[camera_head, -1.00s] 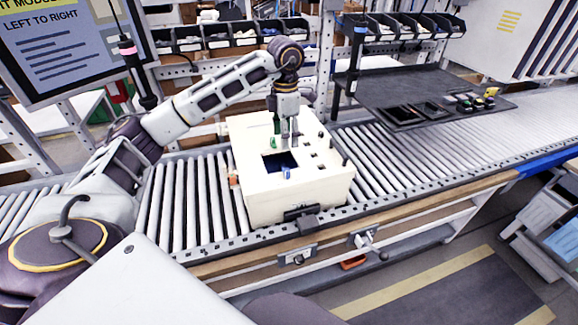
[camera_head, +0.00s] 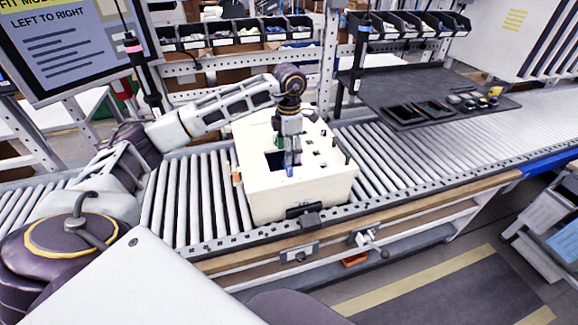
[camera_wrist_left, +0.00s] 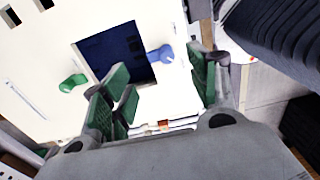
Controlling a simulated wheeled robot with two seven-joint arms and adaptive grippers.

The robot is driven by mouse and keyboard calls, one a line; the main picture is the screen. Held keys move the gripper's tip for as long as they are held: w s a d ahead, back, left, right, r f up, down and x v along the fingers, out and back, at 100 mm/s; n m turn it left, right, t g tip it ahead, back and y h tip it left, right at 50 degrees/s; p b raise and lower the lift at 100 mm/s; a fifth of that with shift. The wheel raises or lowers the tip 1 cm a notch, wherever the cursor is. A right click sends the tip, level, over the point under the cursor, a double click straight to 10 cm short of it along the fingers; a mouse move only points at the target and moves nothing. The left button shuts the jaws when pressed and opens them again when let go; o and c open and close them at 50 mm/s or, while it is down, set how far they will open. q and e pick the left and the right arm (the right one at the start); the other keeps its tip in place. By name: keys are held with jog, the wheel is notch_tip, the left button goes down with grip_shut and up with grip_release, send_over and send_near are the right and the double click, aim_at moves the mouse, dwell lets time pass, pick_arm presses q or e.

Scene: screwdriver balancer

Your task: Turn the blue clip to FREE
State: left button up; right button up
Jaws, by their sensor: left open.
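The blue clip (camera_head: 290,171) is on top of a cream box (camera_head: 262,200), at the near edge of a dark square opening. In the left wrist view the blue clip (camera_wrist_left: 161,53) shows as a small rounded lever beside the dark blue opening. A green clip (camera_wrist_left: 73,82) is on the opposite side of that opening. My left gripper (camera_head: 291,158) points down just above the blue clip. In the wrist view its green-padded fingers (camera_wrist_left: 165,85) are apart, with the clip beyond the gap between them and nothing held. Any FREE marking is too small to read.
The box sits on a roller conveyor (camera_head: 190,205) with a black latch (camera_head: 304,209) at its front. A dark tray shelf (camera_head: 420,90) with small parts stands at the back right. Black bins (camera_head: 235,32) line the back. The conveyor to the right is clear.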

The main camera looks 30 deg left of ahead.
aim_at(289, 167)
pick_arm(q)
notch_tip(289, 167, down, 6)
jog(key=shift+r+p, duration=0.25)
jog(key=shift+p, duration=0.1)
jog(key=shift+f, duration=0.95)
jog(key=shift+c, duration=1)
jog(key=c, duration=0.8)
jog(key=shift+c, duration=0.2)
